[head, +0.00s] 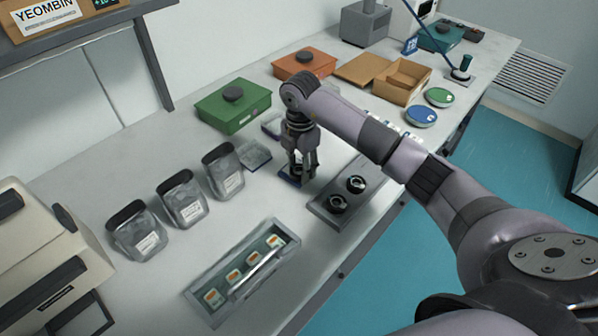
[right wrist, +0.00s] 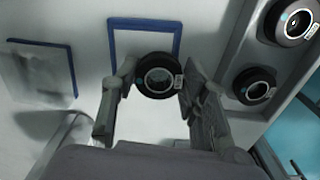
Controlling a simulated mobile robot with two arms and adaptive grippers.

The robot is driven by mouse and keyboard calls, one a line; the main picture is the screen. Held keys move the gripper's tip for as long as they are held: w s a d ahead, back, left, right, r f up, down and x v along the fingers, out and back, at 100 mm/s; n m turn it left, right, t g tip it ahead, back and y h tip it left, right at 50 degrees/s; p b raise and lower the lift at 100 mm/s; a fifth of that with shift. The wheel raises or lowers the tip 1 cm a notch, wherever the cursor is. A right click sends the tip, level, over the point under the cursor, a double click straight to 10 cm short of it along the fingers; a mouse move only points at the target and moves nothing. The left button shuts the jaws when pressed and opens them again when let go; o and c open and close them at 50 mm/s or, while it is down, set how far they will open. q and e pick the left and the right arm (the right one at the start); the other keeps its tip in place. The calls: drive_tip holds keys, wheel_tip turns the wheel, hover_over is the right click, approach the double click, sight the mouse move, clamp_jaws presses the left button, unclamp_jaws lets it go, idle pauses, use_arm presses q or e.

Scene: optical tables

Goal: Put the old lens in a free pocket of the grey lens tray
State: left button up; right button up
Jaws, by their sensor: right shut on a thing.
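My right gripper (head: 299,174) is shut on a black, ring-shaped lens with a small white label. In the right wrist view the lens (right wrist: 158,76) sits between the two fingertips (right wrist: 157,72), over or just in front of a blue-edged square (right wrist: 176,40). In the head view the fingers mostly hide the lens, and I cannot tell whether it touches what is below. The grey lens tray (head: 318,207) lies just right of the gripper; it also shows in the right wrist view (right wrist: 236,52). Two black lenses (head: 356,184) (head: 337,204) sit in it. My left gripper is out of view.
Lidded jars (head: 183,200) stand to the left. A long tray of orange-and-white pieces (head: 204,309) lies in front. A green box (head: 233,106), orange box (head: 305,64) and open cardboard box (head: 402,82) stand behind. Bare table separates the jars and long tray.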

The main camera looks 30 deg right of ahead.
drive_tip(key=c, duration=0.6)
